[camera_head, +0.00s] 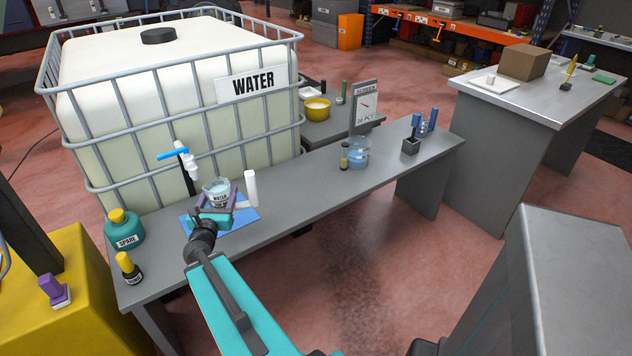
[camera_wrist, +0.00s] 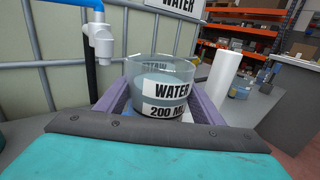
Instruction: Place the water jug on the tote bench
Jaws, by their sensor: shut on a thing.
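The water jug (camera_head: 214,187) is a clear round vessel with pale blue liquid. In the wrist view the jug (camera_wrist: 160,85) is upright, with a "WATER 200 ML" label facing me. My gripper (camera_head: 219,204) is shut on it, with purple fingers on either side, also seen in the wrist view (camera_wrist: 160,108). The tote bench (camera_head: 300,200) is a long grey bench in front of the caged tote. The jug is over the blue mat (camera_head: 243,214) at the bench's left part. Its base is hidden, so I cannot tell whether it touches.
The white tote (camera_head: 150,90) has a blue-handled tap (camera_head: 185,160) just behind the jug. A white cylinder (camera_head: 251,187) stands close right. A "SPARE" bottle (camera_head: 124,228) and small bottle (camera_head: 128,266) stand left. A beaker (camera_head: 357,152) stands farther right; bench between is clear.

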